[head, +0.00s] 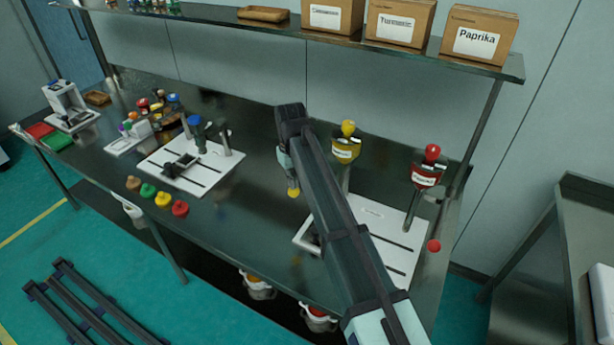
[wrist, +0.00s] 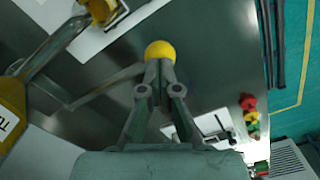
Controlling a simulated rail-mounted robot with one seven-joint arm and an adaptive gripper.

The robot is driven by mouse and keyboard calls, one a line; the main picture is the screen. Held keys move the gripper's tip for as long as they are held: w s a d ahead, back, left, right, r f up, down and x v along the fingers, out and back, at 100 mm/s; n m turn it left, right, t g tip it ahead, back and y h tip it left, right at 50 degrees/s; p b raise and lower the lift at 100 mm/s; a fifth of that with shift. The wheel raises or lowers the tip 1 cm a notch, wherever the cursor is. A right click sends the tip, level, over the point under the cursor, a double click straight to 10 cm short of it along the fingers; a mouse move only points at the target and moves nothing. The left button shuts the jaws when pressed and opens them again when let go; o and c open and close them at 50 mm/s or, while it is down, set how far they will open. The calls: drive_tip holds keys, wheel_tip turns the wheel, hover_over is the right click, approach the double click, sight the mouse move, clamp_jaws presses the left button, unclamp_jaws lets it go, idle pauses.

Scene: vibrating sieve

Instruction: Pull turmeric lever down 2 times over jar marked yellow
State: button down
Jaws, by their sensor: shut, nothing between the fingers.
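The yellow turmeric dispenser (head: 345,150) stands at the back of the right-hand white base plate (head: 375,222); its yellow body also shows at the left of the wrist view (wrist: 10,105). Its lever ends in a yellow ball knob (wrist: 160,52), which also shows in the head view (head: 293,192). My gripper (wrist: 160,72) is shut, its fingertips right at the knob; I cannot tell whether they touch. A yellow-orange round part (wrist: 103,10) at the wrist view's top may belong to the yellow-marked jar; most of it is cut off. My arm hides the plate's middle in the head view.
A red paprika dispenser (head: 427,172) stands to the right, its red knob (head: 433,246) near the table edge. A blue-topped device (head: 197,130) and loose coloured lids (head: 163,199) are to the left. A shelf with labelled boxes (head: 400,22) hangs above.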

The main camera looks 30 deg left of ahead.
sight(294, 192)
drive_tip(key=shift+f+b, duration=0.85)
drive_tip(key=shift+f, duration=1.75)
drive_tip(key=shift+r, duration=0.15)
drive_tip(key=shift+r+p, duration=2.65)
drive_tip(key=shift+r, duration=2.05)
